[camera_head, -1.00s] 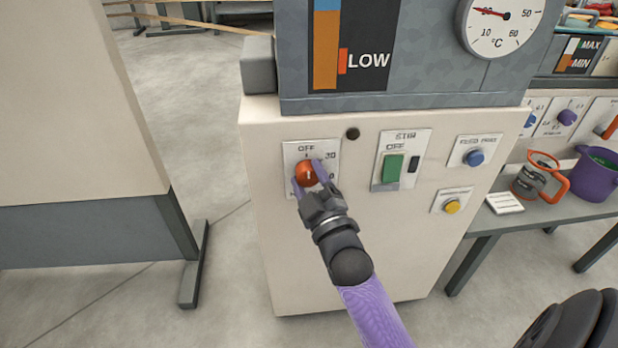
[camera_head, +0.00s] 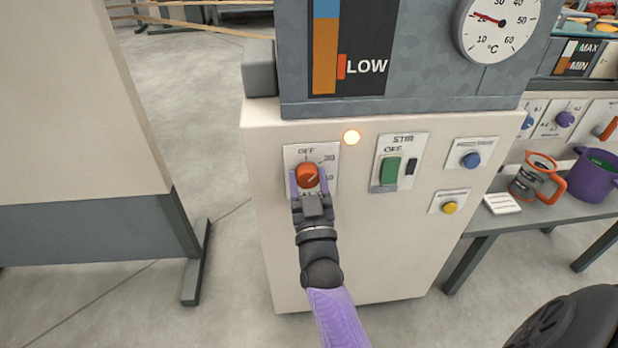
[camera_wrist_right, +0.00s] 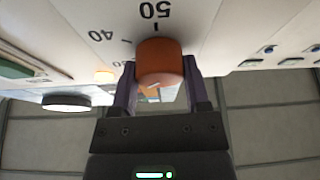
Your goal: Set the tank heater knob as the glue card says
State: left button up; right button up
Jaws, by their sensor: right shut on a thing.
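The orange-red tank heater knob (camera_head: 307,173) is on a white dial plate on the front of the cream cabinet. Its plate reads OFF at the top and 30 at upper right; lower marks are partly hidden by my gripper. The knob's pale mark is tilted right of OFF, roughly toward 30. My right gripper (camera_head: 309,190) is shut on the knob, one finger on each side. The right wrist view shows the knob (camera_wrist_right: 159,62) between the fingers, with 40 and 50 readable upside down. A small white card (camera_head: 502,204) lies on the side bench; its text is unreadable.
A lamp (camera_head: 351,138) above the plate glows. Right of it are a green STIR switch (camera_head: 390,170), a blue button (camera_head: 471,160) and a yellow button (camera_head: 449,208). The thermometer (camera_head: 497,25) reads about 20 °C. A jug (camera_head: 533,180) and purple pot (camera_head: 596,176) stand on the bench.

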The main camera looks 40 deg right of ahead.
jog(key=shift+m+g+h, duration=0.3)
jog(key=shift+m+h, duration=0.2)
jog(key=shift+m, duration=0.7)
jog(key=shift+f+m+g+h+p, duration=0.1)
jog(key=shift+m+g+h+p, duration=0.35)
jog(key=shift+m, duration=0.95)
pick_arm(q)
jog(key=shift+w+r, duration=0.2)
jog(key=shift+w, duration=0.45)
pick_arm(e)
jog(key=shift+m, duration=0.3)
pick_arm(q)
jog(key=shift+s+r, duration=0.15)
jog(key=shift+s, duration=0.3)
pick_arm(e)
jog(key=shift+g+h, duration=0.25)
jog(key=o, duration=1.2)
jog(key=shift+o, duration=0.4)
pick_arm(q)
jog(key=shift+w, duration=0.2)
